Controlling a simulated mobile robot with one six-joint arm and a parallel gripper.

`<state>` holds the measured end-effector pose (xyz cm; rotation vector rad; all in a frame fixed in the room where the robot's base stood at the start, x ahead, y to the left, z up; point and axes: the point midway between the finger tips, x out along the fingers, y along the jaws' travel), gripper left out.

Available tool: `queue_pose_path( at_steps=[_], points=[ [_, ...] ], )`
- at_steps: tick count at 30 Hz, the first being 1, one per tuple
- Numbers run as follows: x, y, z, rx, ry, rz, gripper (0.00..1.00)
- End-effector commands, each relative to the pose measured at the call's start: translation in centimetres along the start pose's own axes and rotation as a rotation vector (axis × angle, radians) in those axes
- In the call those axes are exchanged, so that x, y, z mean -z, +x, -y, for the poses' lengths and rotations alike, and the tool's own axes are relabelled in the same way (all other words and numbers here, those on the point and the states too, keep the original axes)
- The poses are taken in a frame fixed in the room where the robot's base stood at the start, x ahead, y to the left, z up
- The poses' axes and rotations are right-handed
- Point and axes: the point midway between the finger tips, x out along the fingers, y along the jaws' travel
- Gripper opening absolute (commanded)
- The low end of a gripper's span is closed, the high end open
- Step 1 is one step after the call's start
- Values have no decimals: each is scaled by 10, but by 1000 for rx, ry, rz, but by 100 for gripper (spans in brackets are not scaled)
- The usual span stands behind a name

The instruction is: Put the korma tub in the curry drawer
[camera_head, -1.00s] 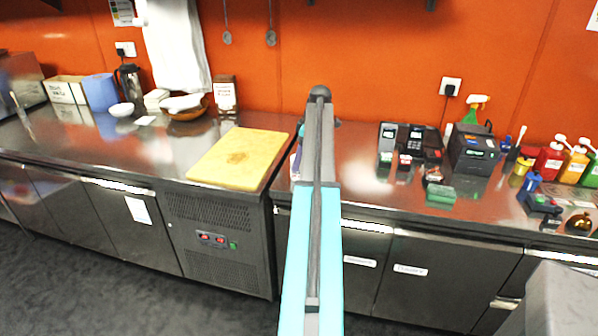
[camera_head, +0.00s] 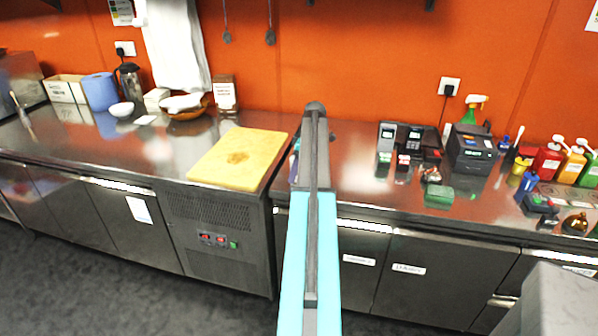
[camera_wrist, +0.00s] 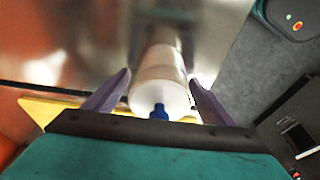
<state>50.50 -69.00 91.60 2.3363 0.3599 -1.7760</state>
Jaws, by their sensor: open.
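In the wrist view, a pale, roughly cylindrical thing (camera_wrist: 160,95), perhaps the korma tub, shows between the fingers of my gripper (camera_wrist: 160,77). The two fingers are apart, one on each side of it; whether they touch it I cannot tell. A small blue piece (camera_wrist: 158,111) shows at its near end. In the head view my arm hides the gripper and most of what is around it. Closed steel fronts with small labels (camera_head: 408,269) are under the counter; the labels are too blurred to read, so I cannot tell which is the curry drawer.
A yellow cutting board (camera_head: 240,158) lies left of my arm on the steel counter (camera_head: 345,190). Card terminals (camera_head: 412,138), a dark printer-like box (camera_head: 472,148) and sauce bottles (camera_head: 548,160) stand to the right. The floor (camera_head: 90,270) before the left fronts is clear.

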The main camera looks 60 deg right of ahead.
Motion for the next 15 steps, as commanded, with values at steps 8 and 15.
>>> queue_pose_path(
  at_steps=[8, 15],
  points=[
    [0, 0, 0, 0, 0, 0, 77],
    [1, 0, 0, 0, -1, 0, 50]
  ],
)
